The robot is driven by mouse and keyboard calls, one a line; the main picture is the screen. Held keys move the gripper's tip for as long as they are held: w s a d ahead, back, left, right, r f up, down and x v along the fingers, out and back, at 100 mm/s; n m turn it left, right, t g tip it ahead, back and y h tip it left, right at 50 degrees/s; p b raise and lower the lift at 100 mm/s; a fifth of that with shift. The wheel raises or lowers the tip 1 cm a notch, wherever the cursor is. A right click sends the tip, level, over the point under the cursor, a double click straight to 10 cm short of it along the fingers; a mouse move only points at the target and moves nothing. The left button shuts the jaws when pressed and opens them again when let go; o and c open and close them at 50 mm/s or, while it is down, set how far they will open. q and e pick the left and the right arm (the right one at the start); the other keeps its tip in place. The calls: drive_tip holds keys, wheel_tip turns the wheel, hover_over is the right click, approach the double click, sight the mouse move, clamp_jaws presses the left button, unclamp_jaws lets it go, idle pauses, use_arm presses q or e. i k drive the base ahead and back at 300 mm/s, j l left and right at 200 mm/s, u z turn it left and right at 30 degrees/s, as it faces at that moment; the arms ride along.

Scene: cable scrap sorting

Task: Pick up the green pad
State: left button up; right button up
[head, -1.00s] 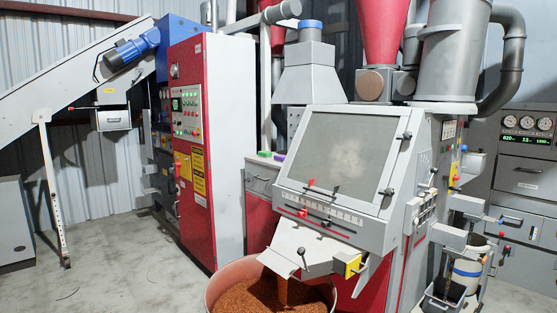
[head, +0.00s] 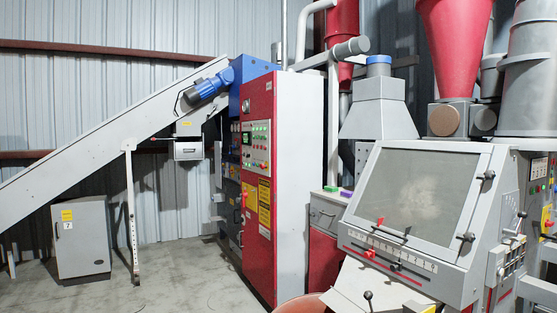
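The green pad (head: 331,188) is small and lies on top of a low grey and red cabinet (head: 323,212), between the tall red control cabinet and the sloped-window machine. A purple pad (head: 346,194) lies just to its right. Neither of my grippers shows in the head view, so I cannot see whether they are open or shut.
The tall red control cabinet (head: 258,190) stands left of the pads. The grey machine with a sloped window (head: 410,194) stands at right. A round tub (head: 303,304) is at the bottom edge.

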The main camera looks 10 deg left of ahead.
sight(332, 190)
drive_tip(key=i+j+u, duration=0.85)
drive_tip(key=i+u, duration=0.25)
drive_tip(key=i, duration=0.15)
drive_tip(key=i+u, duration=0.35)
drive_tip(key=i+z, duration=0.2)
drive_tip(key=i, duration=0.4)
drive_tip(key=i+j+z, duration=0.2)
drive_tip(key=i, duration=0.4)
drive_tip(key=i+z, duration=0.25)
drive_tip(key=i, duration=0.3)
